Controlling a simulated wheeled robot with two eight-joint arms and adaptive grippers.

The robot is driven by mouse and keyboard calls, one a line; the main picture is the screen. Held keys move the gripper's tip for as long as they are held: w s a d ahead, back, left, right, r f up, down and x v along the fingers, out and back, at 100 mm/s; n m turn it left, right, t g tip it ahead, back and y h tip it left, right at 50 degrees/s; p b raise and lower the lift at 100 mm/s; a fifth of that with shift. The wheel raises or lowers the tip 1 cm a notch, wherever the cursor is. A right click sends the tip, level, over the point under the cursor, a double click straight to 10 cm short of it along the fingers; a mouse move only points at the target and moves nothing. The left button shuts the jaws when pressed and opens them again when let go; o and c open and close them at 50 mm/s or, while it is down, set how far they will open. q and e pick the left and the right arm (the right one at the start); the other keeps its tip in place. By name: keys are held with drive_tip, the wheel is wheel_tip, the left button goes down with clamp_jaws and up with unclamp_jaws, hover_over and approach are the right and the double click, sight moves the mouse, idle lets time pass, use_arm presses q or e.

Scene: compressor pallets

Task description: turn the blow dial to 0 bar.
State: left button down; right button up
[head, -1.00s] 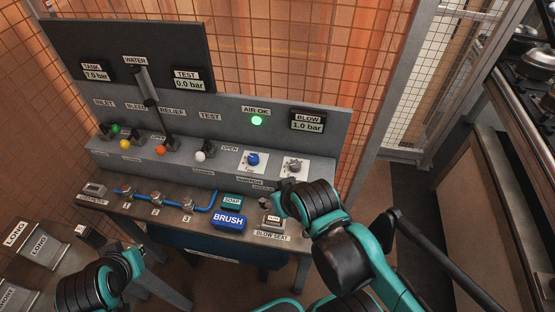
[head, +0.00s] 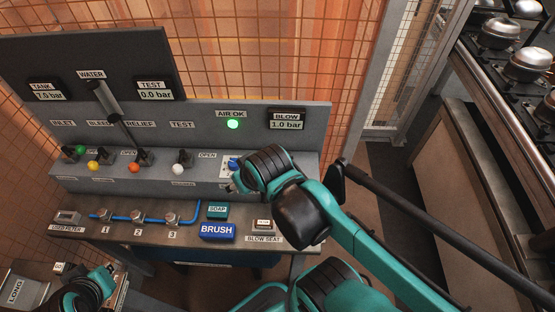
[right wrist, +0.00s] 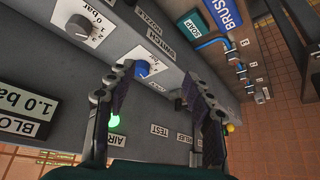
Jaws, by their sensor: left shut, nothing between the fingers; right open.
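The blow dial, a grey knob on a white plate (right wrist: 78,28) marked with bar numbers, shows at the upper left of the right wrist view. In the head view my right arm hides it. The BLOW display (head: 286,124) reads 1.0 bar. A blue knob (right wrist: 141,68) on a neighbouring white plate lies just beyond my right gripper (right wrist: 159,76); it also shows in the head view (head: 234,163). My right gripper is open, its fingers apart near the blue knob, not around the blow dial. My left gripper (head: 108,274) is shut and empty at the lower left.
The panel has several coloured valve levers, including an orange one (head: 134,167), and a green AIR OK lamp (head: 232,124). Below are a blue BRUSH block (head: 217,231), a SOAP block (head: 217,211) and a blow seat (head: 263,225). A pallet conveyor (head: 470,85) stands right.

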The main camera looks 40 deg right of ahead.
drive_tip(key=w+d+m+g+p, duration=0.1)
drive_tip(key=d+g, duration=0.1)
drive_tip(key=d, duration=0.2)
drive_tip(key=w+d+m+g+p, duration=0.1)
drive_tip(key=d+g+p, duration=0.1)
drive_tip(key=d, duration=0.3)
drive_tip(key=w+d+m+g+p, duration=0.1)
drive_tip(key=w+d+m, duration=0.1)
drive_tip(key=d, duration=0.2)
drive_tip(key=shift+d+g+p, duration=0.35)
drive_tip(key=shift+g, duration=0.05)
drive_tip(key=shift+d+f, duration=0.1)
drive_tip(key=shift+d, duration=0.15)
drive_tip(key=shift+d+f, duration=0.15)
drive_tip(key=shift+f, duration=0.05)
wheel_tip(320, 180, down, 8)
drive_tip(key=shift+s+r+b, duration=0.1)
drive_tip(key=shift+r+b, duration=0.1)
drive_tip(key=shift+b, duration=1.05)
drive_tip(key=c, duration=1.2)
